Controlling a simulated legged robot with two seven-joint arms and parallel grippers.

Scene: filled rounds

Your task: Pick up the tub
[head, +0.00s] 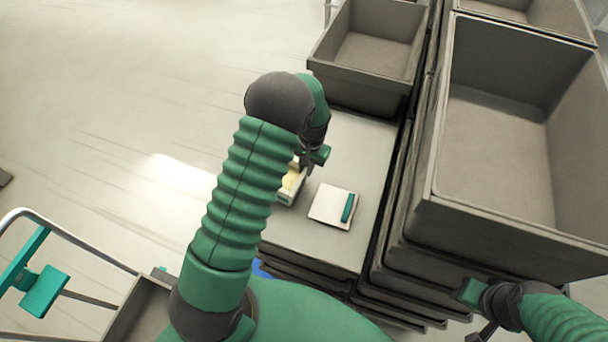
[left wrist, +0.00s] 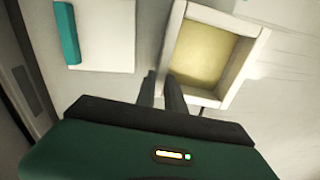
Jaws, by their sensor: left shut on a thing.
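The tub (head: 286,196) is a small, open white box with a pale yellow inside. In the head view it is by the left edge of a grey surface, partly hidden by my left arm. In the left wrist view the tub (left wrist: 246,62) shows from above. My left gripper (head: 306,168) is at its rim. In the left wrist view the left gripper (left wrist: 160,82) has one finger outside the near-side wall and one inside, shut on that wall. I cannot tell whether the tub is lifted. My right gripper (head: 482,328) is at the lower right, its fingers unclear.
A flat white square (head: 326,208) with a teal bar lies on the grey surface (head: 355,150), right of the tub. A grey crate (head: 362,88) stands behind. Large stacked grey crates (head: 520,225) rise on the right. The floor at left is mostly clear.

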